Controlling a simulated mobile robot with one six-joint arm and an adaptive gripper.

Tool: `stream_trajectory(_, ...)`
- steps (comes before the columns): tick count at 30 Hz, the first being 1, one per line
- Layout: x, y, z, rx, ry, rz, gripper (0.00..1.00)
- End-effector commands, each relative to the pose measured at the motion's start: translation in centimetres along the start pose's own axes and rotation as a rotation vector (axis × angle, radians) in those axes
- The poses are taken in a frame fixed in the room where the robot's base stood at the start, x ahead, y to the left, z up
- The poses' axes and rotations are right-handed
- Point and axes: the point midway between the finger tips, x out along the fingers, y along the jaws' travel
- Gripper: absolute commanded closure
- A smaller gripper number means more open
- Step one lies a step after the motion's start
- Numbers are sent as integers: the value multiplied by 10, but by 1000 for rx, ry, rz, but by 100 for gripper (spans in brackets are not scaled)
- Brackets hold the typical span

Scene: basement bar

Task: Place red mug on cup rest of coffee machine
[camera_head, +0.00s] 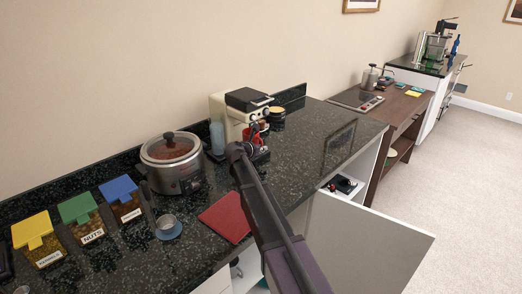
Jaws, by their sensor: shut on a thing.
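The red mug (250,134) is at the front of the cream and black coffee machine (221,114), on the far part of the dark counter. My gripper (257,141) is shut on the mug. My arm reaches in from the lower right, and its dark end hides part of the mug and the machine's lower front. The cup rest cannot be made out behind them. I cannot tell whether the mug touches the rest or is held above it.
A slow cooker (172,162) stands left of the machine. A red board (226,215) lies in front, with a small metal cup (167,222) on a blue saucer beside it. Lidded jars stand at the left. A cabinet door (362,243) hangs open.

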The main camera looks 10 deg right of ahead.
Motion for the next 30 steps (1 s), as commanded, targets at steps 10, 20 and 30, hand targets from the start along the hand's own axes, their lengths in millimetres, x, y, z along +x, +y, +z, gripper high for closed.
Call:
stream_trajectory(10, 2, 0, -4, 0, -1, 1, 100)
stream_trajectory(20, 1, 0, -3, 0, 0, 0, 52)
stream_trajectory(30, 0, 0, 0, 0, 0, 0, 52)
